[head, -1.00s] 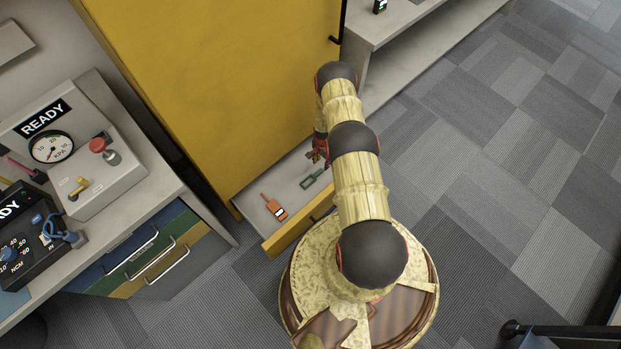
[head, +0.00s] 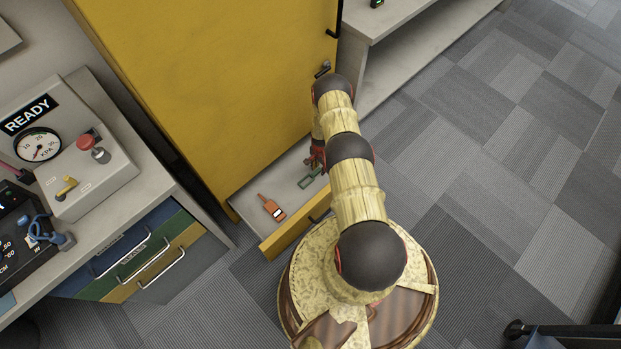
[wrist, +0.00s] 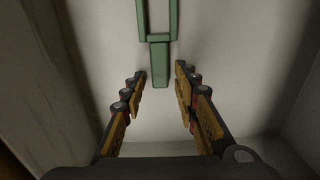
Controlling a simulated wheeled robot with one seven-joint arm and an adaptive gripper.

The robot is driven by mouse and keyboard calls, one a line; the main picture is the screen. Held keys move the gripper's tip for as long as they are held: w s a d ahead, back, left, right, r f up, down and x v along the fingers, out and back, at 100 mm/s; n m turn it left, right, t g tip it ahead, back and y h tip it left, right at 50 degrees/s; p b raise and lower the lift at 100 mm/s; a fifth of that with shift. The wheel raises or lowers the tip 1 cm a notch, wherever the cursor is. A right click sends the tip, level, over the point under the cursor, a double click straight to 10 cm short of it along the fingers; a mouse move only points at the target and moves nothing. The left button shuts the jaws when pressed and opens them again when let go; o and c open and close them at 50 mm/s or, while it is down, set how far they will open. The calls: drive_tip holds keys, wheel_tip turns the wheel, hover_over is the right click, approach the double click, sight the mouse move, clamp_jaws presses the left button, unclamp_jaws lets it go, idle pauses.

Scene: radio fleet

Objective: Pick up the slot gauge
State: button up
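The slot gauge looks to be the green slotted piece (head: 309,179) lying in the open drawer at the foot of the yellow cabinet. In the wrist view its two-sided frame runs off the top edge, and its short green handle (wrist: 160,62) points toward me. My gripper (wrist: 160,72) is open and empty, with the end of the handle between its fingertips and a gap on both sides. How far the fingers are above it I cannot tell. In the head view my gripper (head: 317,157) is partly hidden by my arm, just beyond the gauge.
The yellow cabinet (head: 210,80) rises behind. A bench (head: 120,215) with a gauge box is at left.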

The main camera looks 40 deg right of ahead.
drive_tip(key=c, duration=0.6)
clamp_jaws()
